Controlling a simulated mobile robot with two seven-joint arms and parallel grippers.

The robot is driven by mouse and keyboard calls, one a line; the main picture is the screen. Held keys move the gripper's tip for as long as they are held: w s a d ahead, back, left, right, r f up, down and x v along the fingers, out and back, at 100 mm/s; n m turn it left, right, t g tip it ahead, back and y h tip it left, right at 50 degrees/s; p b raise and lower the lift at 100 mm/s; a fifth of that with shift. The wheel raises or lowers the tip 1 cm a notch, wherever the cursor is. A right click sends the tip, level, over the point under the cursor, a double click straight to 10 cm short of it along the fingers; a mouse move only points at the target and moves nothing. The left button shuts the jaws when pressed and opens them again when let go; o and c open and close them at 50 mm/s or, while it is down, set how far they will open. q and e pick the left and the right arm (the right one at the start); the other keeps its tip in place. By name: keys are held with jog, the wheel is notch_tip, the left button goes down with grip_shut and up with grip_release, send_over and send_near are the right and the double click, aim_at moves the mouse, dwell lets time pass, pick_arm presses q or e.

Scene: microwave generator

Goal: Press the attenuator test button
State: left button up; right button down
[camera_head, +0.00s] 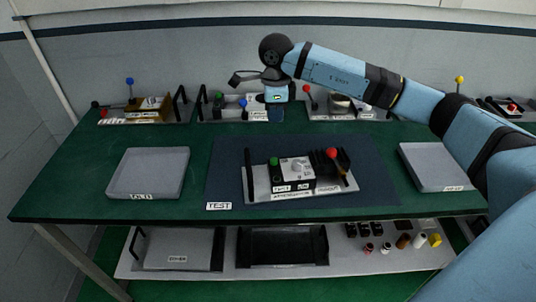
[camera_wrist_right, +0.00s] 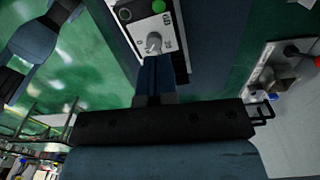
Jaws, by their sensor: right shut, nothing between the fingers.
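The attenuator unit (camera_head: 297,196) sits on the dark test mat at the middle of the table. It has a green button (camera_head: 274,161) above a small label that appears to read TEST, a pale knob (camera_head: 298,166) and a red-topped lever (camera_head: 331,154). My right gripper (camera_head: 277,114) is beyond the unit in the head view, above the table's back edge and apart from the unit. In the wrist view its fingers (camera_wrist_right: 155,65) are shut and empty, pointing towards a panel with a grey knob (camera_wrist_right: 153,43) and a green button (camera_wrist_right: 159,6). My left gripper is not in view.
Grey trays stand left (camera_head: 148,173) and right (camera_head: 437,167) of the dark mat (camera_head: 225,180). Other units with levers line the back, including one with a blue-topped lever (camera_head: 130,82). A lower shelf (camera_head: 341,262) holds bins and small parts. The mat around the unit is clear.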

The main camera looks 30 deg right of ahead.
aim_at(274, 159)
jog(key=shift+f, duration=0.1)
notch_tip(274, 159, down, 14)
jog(key=p, duration=0.2)
jog(key=shift+p, duration=0.3)
dwell(0.4)
